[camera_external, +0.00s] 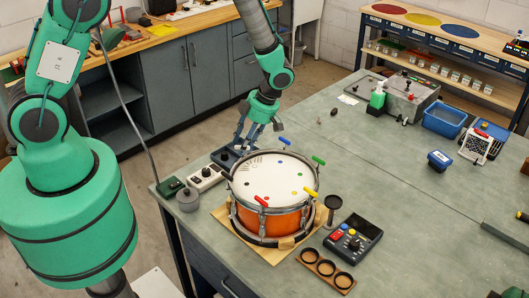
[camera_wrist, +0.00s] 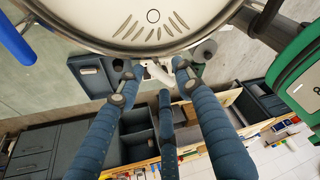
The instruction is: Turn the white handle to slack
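An orange drum (camera_external: 266,222) with a white head stands on a wooden board on the bench. The underside of my wrist view's top edge shows its pale head (camera_wrist: 100,18) and grey rim. A small white handle (camera_wrist: 157,71) sticks out below the rim in the wrist view. In the external view I cannot make it out behind my gripper and the drum. My gripper (camera_external: 256,140) is at the drum's far edge, pointing down. In the wrist view its fingers (camera_wrist: 156,82) are spread apart, on either side of the white handle. I see no clear contact.
Blue (camera_external: 284,141), green (camera_external: 318,160), yellow (camera_external: 311,191) and red (camera_external: 261,201) handles stand around the drum rim. A dark box (camera_wrist: 93,78) is close beside the fingers. A black-and-white device (camera_external: 206,177) and a dark control box (camera_external: 353,240) flank the drum.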

